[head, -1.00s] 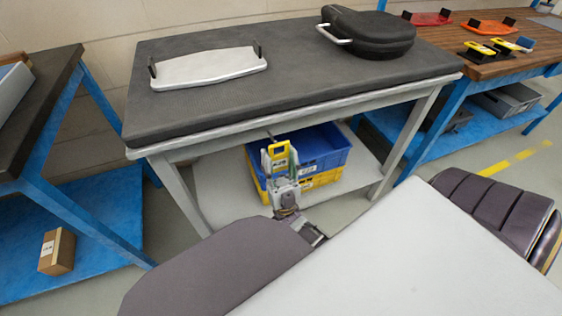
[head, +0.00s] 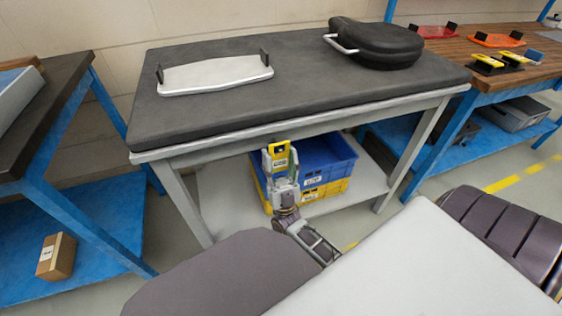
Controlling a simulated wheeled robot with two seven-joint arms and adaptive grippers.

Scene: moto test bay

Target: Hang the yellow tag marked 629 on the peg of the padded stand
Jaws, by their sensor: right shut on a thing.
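The yellow tag (head: 278,150) is upright in my right gripper (head: 280,165), in front of the padded stand. Its marking is too small to read. My right gripper is shut on the tag, with its fingers pointing up and away from me. The padded stand (head: 200,117) has a dark top and a pale frame. The tag shows just below the stand's front edge. The peg cannot be made out now, and I cannot tell whether the tag touches it. My left gripper is not in view.
A blue crate (head: 325,158) on a yellow crate (head: 330,188) stands on the stand's lower shelf, behind my gripper. A wooden bench (head: 460,65) with other tags is at right, a blue-legged bench (head: 50,130) at left.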

